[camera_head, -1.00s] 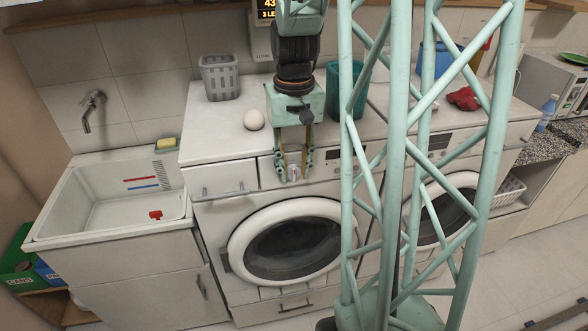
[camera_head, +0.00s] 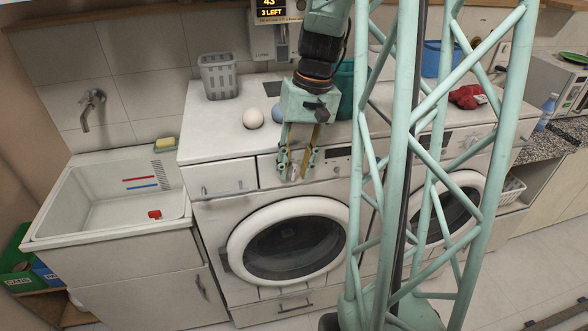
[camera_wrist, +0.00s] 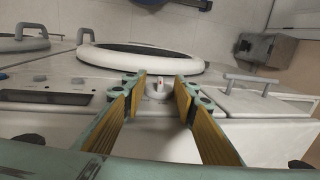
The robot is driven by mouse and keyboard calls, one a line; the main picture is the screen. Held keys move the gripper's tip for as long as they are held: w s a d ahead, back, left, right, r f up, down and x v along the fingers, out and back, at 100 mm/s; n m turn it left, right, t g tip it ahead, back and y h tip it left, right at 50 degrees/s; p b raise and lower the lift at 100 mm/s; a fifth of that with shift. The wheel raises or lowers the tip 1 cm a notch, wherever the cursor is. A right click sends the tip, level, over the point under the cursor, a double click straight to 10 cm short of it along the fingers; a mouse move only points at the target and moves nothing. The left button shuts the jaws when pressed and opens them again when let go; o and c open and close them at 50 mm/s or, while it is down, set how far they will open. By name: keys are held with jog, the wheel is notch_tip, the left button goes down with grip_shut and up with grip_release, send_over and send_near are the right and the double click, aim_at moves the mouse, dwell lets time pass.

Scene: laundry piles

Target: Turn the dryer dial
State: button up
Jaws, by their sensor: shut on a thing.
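The dryer dial (camera_wrist: 158,88) is a small pale knob on the front panel of the left white machine (camera_head: 222,204). It sits between the fingertips of my gripper (camera_wrist: 160,84) in the wrist view. My gripper (camera_head: 294,172) is shut on the dial, and its fingers hide much of it in the head view.
A white ball (camera_head: 253,118) and a grey basket (camera_head: 219,76) stand on the machine top. A teal bin (camera_head: 346,88) stands behind my wrist. A second white machine (camera_head: 468,150) is at right, with a red cloth (camera_head: 467,96) on top. A sink (camera_head: 110,205) is at left.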

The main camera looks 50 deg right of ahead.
jog(key=shift+s+d+f+t+y+b, duration=0.1)
jog(key=shift+d+f+t+y+b, duration=0.1)
jog(key=shift+t+y+b, duration=0.75)
jog(key=shift+s+d+f+t+y+b, duration=0.15)
jog(key=shift+y+b, duration=0.5)
jog(key=shift+b, duration=0.8)
jog(key=shift+d+r+t+y+b, duration=0.1)
jog(key=shift+t+y+b, duration=0.3)
jog(key=shift+y+b, duration=0.6)
jog(key=shift+b, duration=0.15)
jog(key=o, duration=0.8)
jog(key=shift+o, duration=0.2)
jog(key=shift+r, duration=0.1)
jog(key=v, duration=1.2)
jog(key=shift+s, duration=0.15)
